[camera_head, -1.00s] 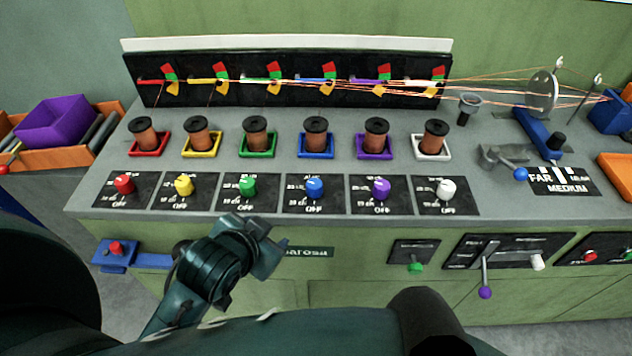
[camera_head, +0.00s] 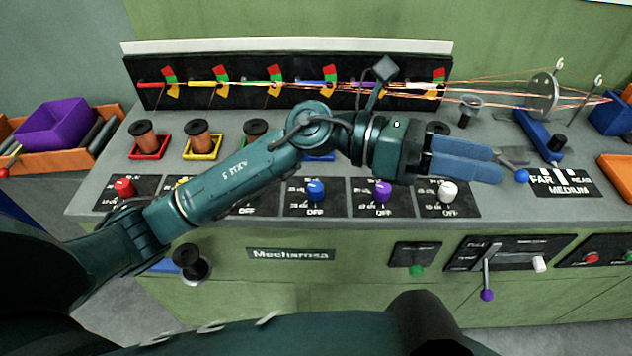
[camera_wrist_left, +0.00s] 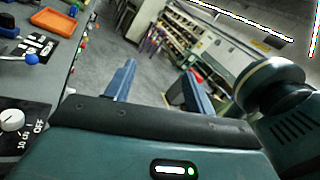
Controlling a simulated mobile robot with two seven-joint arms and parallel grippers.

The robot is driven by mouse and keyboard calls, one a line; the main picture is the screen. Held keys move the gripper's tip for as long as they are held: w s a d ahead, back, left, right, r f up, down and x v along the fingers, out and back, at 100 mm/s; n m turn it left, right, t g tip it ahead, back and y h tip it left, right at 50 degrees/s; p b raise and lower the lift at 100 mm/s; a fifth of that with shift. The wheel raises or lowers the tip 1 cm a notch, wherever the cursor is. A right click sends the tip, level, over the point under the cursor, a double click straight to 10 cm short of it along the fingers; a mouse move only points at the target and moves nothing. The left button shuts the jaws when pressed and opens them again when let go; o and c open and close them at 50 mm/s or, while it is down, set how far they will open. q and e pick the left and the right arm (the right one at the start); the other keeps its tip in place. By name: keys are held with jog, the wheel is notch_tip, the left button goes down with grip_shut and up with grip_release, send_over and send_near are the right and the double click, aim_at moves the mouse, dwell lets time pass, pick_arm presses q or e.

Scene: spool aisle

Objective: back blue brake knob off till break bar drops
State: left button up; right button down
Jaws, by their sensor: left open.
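The blue brake knob (camera_head: 316,190) sits on its black dial plate on the console's front row, uncovered, just below my left arm. The blue break bar (camera_head: 311,83) lies on the black back panel, with a red and yellow flag at its right end. My left gripper (camera_head: 499,166) is open and empty, stretched to the right over the console, beyond the white knob (camera_head: 448,191) and well right of the blue knob. Its two fingers also show in the left wrist view (camera_wrist_left: 158,72). My arm hides the blue spool; part of its blue tray (camera_head: 321,157) shows. My right gripper is out of view.
A blue-ball lever (camera_head: 522,176) is close to my left fingertips. Thin copper wires run above the console to a guide disc (camera_head: 542,92). The purple knob (camera_head: 382,192) stands beside the blue one. A purple-handled lever (camera_head: 487,294) hangs on the front.

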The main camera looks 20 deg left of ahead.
pick_arm(q)
notch_tip(320, 180, down, 4)
jog(key=a+f+m+g+y, duration=0.1)
jog(key=m+g+y, duration=0.1)
jog(key=m+y, duration=0.25)
jog(key=m+t+y, duration=0.3)
jog(key=y, duration=1.1)
send_over(316, 186)
notch_tip(316, 186, down, 4)
jog(key=shift+n, duration=0.25)
notch_tip(316, 186, down, 12)
jog(key=shift+p, duration=0.9)
jog(key=shift+f, duration=0.55)
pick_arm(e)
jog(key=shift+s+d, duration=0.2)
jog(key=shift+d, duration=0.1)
pick_arm(q)
jog(key=shift+c, duration=0.5)
jog(key=c, duration=0.9)
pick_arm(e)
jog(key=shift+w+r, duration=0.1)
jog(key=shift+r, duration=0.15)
